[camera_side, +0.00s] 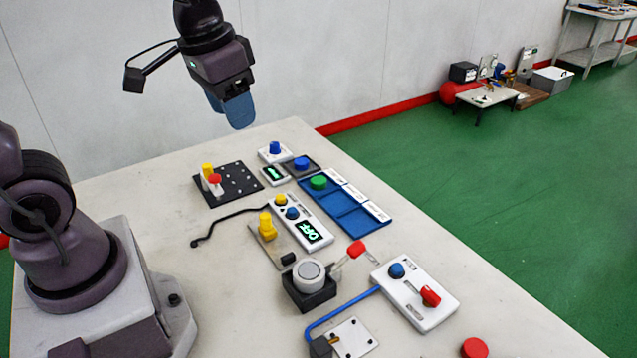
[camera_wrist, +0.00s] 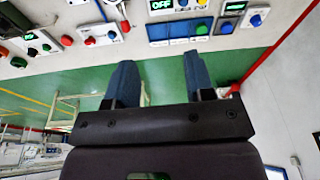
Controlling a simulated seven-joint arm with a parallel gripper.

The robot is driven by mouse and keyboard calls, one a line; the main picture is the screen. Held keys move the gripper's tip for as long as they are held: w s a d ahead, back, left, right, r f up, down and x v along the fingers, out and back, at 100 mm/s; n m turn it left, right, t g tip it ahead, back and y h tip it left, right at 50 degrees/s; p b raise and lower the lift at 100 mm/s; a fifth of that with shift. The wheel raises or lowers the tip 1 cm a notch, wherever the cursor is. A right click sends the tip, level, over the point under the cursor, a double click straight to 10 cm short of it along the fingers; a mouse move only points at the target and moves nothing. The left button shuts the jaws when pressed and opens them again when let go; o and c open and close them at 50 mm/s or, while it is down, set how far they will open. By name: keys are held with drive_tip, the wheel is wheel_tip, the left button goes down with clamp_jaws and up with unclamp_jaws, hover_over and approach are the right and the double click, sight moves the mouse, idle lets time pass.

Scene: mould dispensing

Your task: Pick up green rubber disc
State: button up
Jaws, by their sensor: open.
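The green rubber disc (camera_side: 319,182) lies in the far end compartment of a blue tray (camera_side: 352,215) on the table. It also shows in the wrist view as a small green round (camera_wrist: 202,29) near the top, beyond my fingers. My gripper (camera_side: 230,115) is up in the air above the far left part of the table, away from the disc and to its upper left in the side view. Its two blue fingers show spread apart in the wrist view (camera_wrist: 158,68), with nothing between them.
Beside the tray are a blue disc on a dark pad (camera_side: 301,164), a black board with yellow and red pieces (camera_side: 228,184), and an OFF-display panel (camera_side: 313,231). A grey round knob (camera_side: 309,272) and a white switch box (camera_side: 414,291) stand nearer. The table's front left is mostly bare.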

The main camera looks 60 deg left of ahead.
drive_tip(key=w+a+f+m+g, duration=0.2)
drive_tip(key=w+a+f+m, duration=0.35)
drive_tip(key=w, duration=0.55)
drive_tip(key=m, duration=1.3)
approach(318, 180)
drive_tip(key=f, duration=0.9)
drive_tip(key=shift+w+a+f, duration=0.2)
drive_tip(key=shift+w, duration=0.05)
drive_tip(key=c, duration=0.6)
